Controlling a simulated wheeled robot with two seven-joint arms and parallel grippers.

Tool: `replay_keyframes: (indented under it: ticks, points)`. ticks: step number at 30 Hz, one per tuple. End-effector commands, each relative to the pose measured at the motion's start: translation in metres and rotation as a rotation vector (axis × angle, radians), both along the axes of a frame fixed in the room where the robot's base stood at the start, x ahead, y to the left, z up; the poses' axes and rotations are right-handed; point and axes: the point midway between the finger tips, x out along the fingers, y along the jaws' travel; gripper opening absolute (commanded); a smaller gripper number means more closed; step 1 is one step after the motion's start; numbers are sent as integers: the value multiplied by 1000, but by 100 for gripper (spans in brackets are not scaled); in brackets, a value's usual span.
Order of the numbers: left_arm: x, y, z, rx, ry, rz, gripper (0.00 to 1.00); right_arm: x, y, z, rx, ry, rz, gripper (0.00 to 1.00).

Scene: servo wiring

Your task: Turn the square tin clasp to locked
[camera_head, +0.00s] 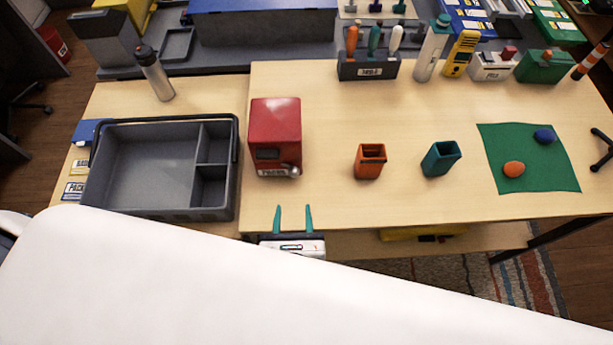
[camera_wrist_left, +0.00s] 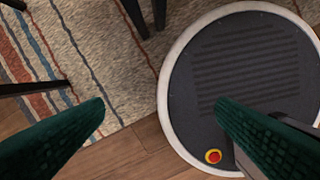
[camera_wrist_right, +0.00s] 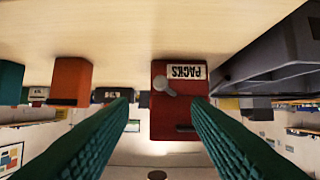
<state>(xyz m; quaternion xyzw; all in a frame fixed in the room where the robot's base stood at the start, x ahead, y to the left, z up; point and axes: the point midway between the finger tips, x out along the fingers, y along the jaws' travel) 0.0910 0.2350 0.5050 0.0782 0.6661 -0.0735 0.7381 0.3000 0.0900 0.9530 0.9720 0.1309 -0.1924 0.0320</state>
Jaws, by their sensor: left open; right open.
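The red square tin (camera_head: 275,125) stands on the table right of the grey tray. Its front has a dark recess, a "PACKS" label and a grey clasp (camera_head: 293,171) at the lower right corner. In the right wrist view, which is upside down, the tin (camera_wrist_right: 178,128) shows between my fingers with the round-ended clasp (camera_wrist_right: 166,88) beside the label. My right gripper (camera_head: 293,207) is open and empty at the table's front edge, just short of the tin and apart from it. My left gripper (camera_wrist_left: 160,103) is open and empty above the floor, outside the head view.
The grey divided tray (camera_head: 150,165) is left of the tin. An orange cup (camera_head: 369,165) and a teal cup (camera_head: 440,160) stand to the right, then a green mat (camera_head: 510,145). A tool holder (camera_head: 367,71) is behind.

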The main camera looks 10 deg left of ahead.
Motion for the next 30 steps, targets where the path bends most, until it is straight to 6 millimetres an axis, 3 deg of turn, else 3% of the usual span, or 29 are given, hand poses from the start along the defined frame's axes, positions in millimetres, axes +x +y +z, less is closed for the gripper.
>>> replay_keyframes:
  ticks: [15, 21, 30]
  points:
    - [-10, 0, 5, 1, 15, 0, 80, 84, 22, -36, 1, 0, -2, 44]
    - [-10, 0, 5, 1, 14, 0, 80, 98, 26, -42, 4, 1, -1, 44]
    - [-7, 0, 5, 0, 11, 0, 80, 100, 26, -43, 4, 2, -2, 44]
